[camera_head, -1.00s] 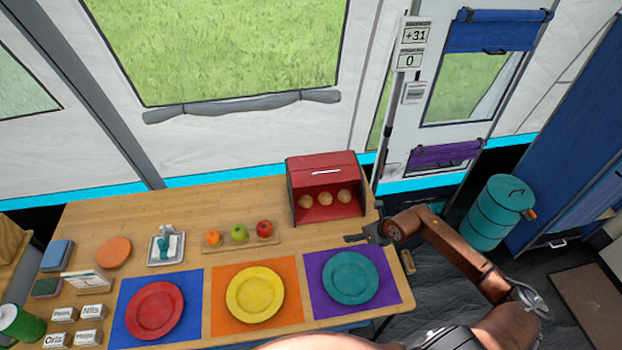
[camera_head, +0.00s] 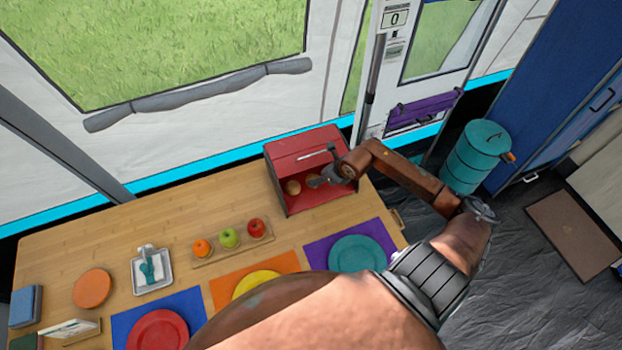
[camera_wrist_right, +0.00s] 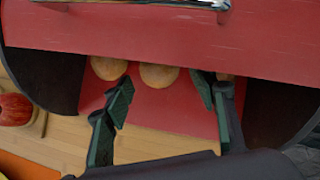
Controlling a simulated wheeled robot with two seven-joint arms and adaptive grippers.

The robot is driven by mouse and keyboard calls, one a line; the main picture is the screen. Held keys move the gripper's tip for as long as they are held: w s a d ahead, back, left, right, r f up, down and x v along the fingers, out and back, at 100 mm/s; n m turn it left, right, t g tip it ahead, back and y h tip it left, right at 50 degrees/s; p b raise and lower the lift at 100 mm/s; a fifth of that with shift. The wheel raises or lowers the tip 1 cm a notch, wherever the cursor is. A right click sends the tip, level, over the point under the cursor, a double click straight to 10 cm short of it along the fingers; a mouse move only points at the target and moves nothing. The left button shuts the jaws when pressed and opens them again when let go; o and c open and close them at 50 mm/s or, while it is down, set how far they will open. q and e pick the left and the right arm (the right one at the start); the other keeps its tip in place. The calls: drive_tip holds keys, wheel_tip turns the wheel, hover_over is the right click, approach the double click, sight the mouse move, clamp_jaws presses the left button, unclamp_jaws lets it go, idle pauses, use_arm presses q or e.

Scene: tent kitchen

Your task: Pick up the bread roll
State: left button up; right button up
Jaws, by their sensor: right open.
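The bread rolls sit inside a red bread box (camera_head: 300,150) on the wooden table. One round tan roll (camera_head: 292,188) shows at the left of the box opening; the others are mostly hidden behind my right gripper. In the right wrist view two rolls show, the left one (camera_wrist_right: 109,67) and another (camera_wrist_right: 158,75), with a sliver of a further one by the right finger. My right gripper (camera_head: 314,182) is at the box opening. In the right wrist view its fingers (camera_wrist_right: 163,98) are open, apart, with the middle roll beyond them. My left gripper is not in view.
A board (camera_head: 204,262) with an orange and apples lies left of the box. Plates on coloured mats, such as the teal plate (camera_head: 357,256), stand in front. The box's red upper front (camera_wrist_right: 160,35) overhangs the rolls.

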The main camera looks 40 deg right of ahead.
drive_tip(key=x, duration=0.5)
drive_tip(key=shift+s+a+f, duration=0.1)
drive_tip(key=shift+a+f, duration=0.05)
drive_tip(key=shift+f, duration=0.15)
drive_tip(key=c, duration=0.6)
drive_tip(key=shift+r, duration=0.1)
